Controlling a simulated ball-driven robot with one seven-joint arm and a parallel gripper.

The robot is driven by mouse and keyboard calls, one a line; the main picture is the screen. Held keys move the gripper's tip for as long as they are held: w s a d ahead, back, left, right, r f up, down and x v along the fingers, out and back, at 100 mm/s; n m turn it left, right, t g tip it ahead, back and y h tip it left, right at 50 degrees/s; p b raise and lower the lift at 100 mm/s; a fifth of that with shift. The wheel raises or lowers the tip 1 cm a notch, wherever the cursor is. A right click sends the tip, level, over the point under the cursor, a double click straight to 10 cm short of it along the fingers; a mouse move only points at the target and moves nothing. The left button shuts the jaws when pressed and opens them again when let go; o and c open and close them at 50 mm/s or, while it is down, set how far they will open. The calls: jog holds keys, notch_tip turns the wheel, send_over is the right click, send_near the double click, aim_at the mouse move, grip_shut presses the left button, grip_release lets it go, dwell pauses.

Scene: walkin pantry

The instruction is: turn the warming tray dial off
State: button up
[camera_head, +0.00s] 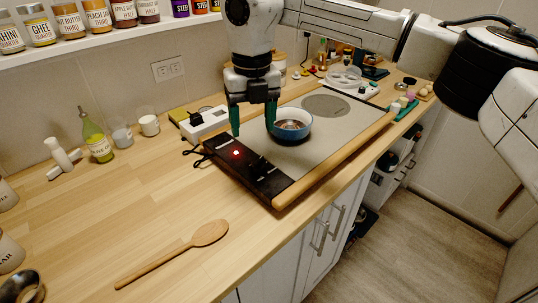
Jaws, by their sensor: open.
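The warming tray (335,135) lies on the wooden counter, with a grey top and a wooden bar along its front edge. A black control panel (262,187) runs across its near-left end. A round red light (236,153) glows on the panel. A small dark shape that looks like the dial (257,166) is on the panel; its setting is too small to read. My gripper (254,122) points down with its two green fingers apart and empty, above the tray's back-left end near the panel. A blue bowl (291,125) stands on the tray just right of the fingers.
A white box (205,124) stands behind the panel, with dark cords beside it. A wooden spoon (182,251) lies on the counter in front. A green oil bottle (96,140) and small cups (149,125) stand at the back left. The counter left of the panel is mostly clear.

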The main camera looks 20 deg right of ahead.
aim_at(259, 160)
jog(key=f, duration=0.7)
jog(key=d+f, duration=0.1)
jog(key=f, duration=0.2)
jog(key=shift+f+p, duration=0.3)
jog(key=c, duration=1.1)
